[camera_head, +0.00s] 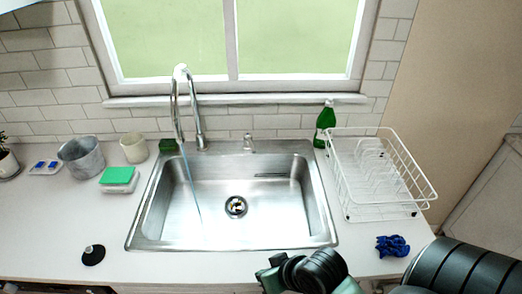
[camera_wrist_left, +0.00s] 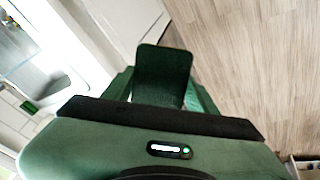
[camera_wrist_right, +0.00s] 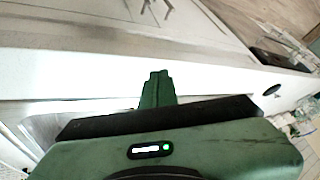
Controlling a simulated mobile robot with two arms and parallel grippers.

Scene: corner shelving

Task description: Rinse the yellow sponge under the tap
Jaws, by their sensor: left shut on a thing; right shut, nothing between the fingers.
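The tap (camera_head: 197,115) stands behind the steel sink (camera_head: 280,215), and a thin blue stream of water (camera_head: 187,175) falls from it into the basin's left side. No yellow surface shows in any view. My left gripper (camera_wrist_left: 163,95) is outside the head view. In the left wrist view it is shut on a flat dark green thing (camera_wrist_left: 163,70); whether this is the sponge's scouring side I cannot tell. The sink's edge is at the left there, with the floor at the right. My right gripper (camera_wrist_right: 157,82) is shut and empty near the white counter edge.
A bright green sponge-like block (camera_head: 118,175), a grey pot (camera_head: 82,157) and a white cup (camera_head: 134,147) stand left of the sink. A black knobbed disc (camera_head: 93,254) lies in front. A white dish rack (camera_head: 375,200), green bottle (camera_head: 325,122) and blue cloth (camera_head: 392,245) are right.

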